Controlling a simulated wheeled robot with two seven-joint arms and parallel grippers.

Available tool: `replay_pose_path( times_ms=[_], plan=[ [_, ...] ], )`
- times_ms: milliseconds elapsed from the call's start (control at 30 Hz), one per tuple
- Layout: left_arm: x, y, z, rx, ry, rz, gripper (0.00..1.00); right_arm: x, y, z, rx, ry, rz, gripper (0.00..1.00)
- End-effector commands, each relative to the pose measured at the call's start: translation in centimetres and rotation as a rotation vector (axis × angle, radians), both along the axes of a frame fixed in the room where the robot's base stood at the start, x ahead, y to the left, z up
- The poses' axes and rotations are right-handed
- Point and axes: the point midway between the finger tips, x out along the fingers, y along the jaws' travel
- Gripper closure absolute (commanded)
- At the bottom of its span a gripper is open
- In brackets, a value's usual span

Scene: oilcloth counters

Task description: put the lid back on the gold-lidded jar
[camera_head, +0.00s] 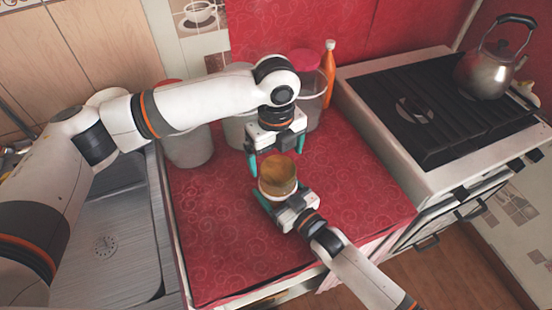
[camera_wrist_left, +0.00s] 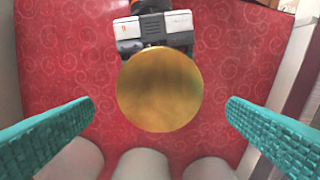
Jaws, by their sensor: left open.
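The gold-lidded jar (camera_head: 279,190) is pale, with the round gold lid (camera_head: 278,172) on top; I cannot tell how well the lid is seated. In the left wrist view the gold lid (camera_wrist_left: 160,90) is a full disc that hides the jar below. My left gripper (camera_head: 277,164) is open above the lid, its teal fingers apart on either side, not touching it in the wrist view (camera_wrist_left: 160,102). My right gripper (camera_head: 272,196) comes from the lower right and appears shut on the jar's side; one teal finger lies along it, the other is hidden.
White canisters (camera_head: 190,147) stand at the back of the red counter (camera_head: 215,235), with a red-lidded clear jar (camera_head: 312,95) and an orange bottle (camera_head: 328,70). The stove (camera_head: 440,110) with a kettle (camera_head: 490,72) is on the right, a metal sink (camera_head: 110,235) on the left. The front counter is clear.

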Motion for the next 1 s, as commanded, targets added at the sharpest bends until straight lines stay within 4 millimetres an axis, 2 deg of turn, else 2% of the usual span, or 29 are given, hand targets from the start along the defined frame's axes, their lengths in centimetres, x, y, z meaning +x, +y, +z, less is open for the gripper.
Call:
replay_pose_path(
  times_ms=[33, 200, 400, 600, 867, 900, 1000],
  plan=[
    [0.1, 0.0, 1.2, -0.001, -0.004, -0.001, 0.04, 0.0, 0.0, -0.1, -0.001, 0.002, -0.001, 0.85],
    [0.0, 0.0, 5.0, -0.002, -0.004, -0.001, 0.04, 0.0, 0.0, -0.1, -0.002, 0.001, -0.001, 0.85],
    [0.1, 0.0, 8.2, -0.001, -0.004, 0.0, 0.04, 0.0, 0.0, -0.1, -0.002, 0.001, 0.0, 0.85],
    [0.0, 0.1, 9.4, 0.001, -0.001, 0.0, 0.04, 0.0, 0.0, -0.1, -0.002, 0.001, 0.0, 0.85],
    [0.0, 0.1, 9.4, 0.001, -0.001, 0.0, 0.04, 0.0, 0.0, -0.1, -0.002, 0.001, 0.0, 0.85],
    [0.0, 0.1, 9.4, 0.001, -0.001, 0.0, 0.04, 0.0, 0.0, -0.1, -0.002, 0.001, 0.0, 0.15],
    [0.0, 0.1, 9.4, 0.001, -0.001, 0.0, 0.04, 0.0, 0.0, -0.1, -0.002, 0.001, 0.0, 0.0]
  ],
)
